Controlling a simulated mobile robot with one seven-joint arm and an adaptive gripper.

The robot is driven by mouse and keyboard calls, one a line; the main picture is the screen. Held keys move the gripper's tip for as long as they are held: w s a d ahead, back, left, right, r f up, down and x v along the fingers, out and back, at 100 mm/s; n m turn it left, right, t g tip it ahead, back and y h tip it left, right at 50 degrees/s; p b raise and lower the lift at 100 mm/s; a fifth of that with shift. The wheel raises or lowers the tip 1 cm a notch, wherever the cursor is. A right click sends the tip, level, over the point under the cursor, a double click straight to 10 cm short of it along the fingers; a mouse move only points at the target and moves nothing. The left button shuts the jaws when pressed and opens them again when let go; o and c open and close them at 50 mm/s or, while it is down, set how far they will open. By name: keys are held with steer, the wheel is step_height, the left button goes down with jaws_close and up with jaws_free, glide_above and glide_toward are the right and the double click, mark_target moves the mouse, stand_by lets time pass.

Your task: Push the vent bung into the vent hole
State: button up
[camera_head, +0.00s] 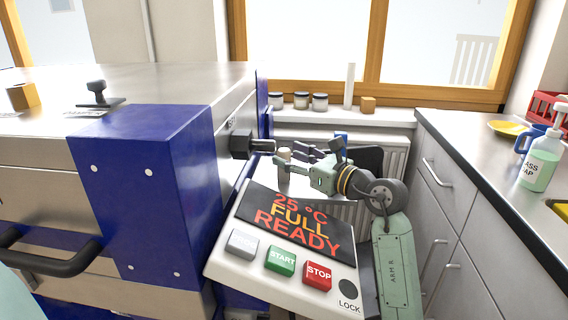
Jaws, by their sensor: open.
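My gripper (290,158) is at the far edge of the control panel, beside the kiln (165,185). Its fingers are apart and point left. A small cream-topped cylinder (285,152) shows at the fingertips; I cannot tell whether the fingers touch it or whether it is the vent bung. A tan block-like piece (22,96) lies on the kiln's steel top at the far left and could also be the bung. A black knobbed fitting (97,94) stands on the same top. I cannot make out an open vent hole.
A black fitting (241,145) juts from the kiln's side close to my gripper. The sloped control panel (245,262) reads "25 °C FULL READY". A worktop (500,165) with a soap bottle (540,160) is at right. Jars (301,101) stand on the windowsill.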

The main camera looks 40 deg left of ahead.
steer(key=shift+a, duration=1.35)
steer(key=shift+c, duration=0.4)
jaws_close()
